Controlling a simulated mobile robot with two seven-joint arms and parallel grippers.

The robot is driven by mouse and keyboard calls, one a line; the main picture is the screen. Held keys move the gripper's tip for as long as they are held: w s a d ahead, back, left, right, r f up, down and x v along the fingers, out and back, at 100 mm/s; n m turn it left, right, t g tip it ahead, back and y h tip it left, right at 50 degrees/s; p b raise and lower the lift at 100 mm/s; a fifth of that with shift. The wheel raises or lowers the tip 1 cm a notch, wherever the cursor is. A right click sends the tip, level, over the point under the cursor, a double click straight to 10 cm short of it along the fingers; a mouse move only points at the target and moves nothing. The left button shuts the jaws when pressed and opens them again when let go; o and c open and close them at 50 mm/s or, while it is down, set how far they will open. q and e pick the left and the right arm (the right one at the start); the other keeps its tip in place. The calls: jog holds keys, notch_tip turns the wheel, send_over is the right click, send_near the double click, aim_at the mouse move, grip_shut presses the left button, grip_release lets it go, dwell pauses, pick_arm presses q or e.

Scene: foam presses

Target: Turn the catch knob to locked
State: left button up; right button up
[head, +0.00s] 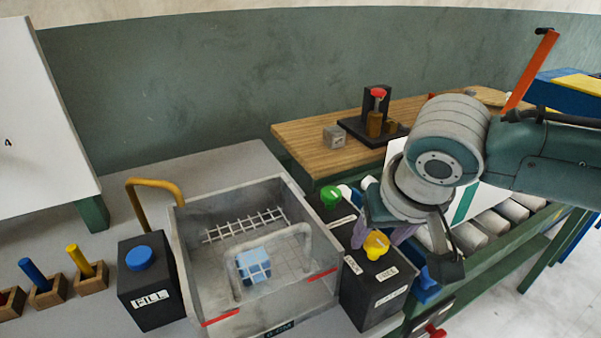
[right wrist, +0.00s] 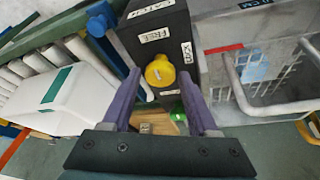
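The yellow catch knob (head: 376,244) sits on top of a black box (head: 372,290) with white labels, right of the clear-walled tub. In the right wrist view the knob (right wrist: 160,71) shows near labels, one reading FREE (right wrist: 155,34) and another only partly legible. I cannot tell clearly which label the knob points to. My right gripper (head: 383,232) comes down over the box with purple fingers apart. In the right wrist view the open gripper (right wrist: 160,78) has a finger on each side of the knob, with visible gaps. My left gripper is out of view.
A green knob (head: 330,196) stands just behind the yellow one. The tub (head: 190,250) holds a blue-and-white block (head: 253,265). A black FILL box (head: 150,290) with a blue button is left of it. A roller conveyor (head: 480,240) lies to the right.

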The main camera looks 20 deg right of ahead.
grip_shut()
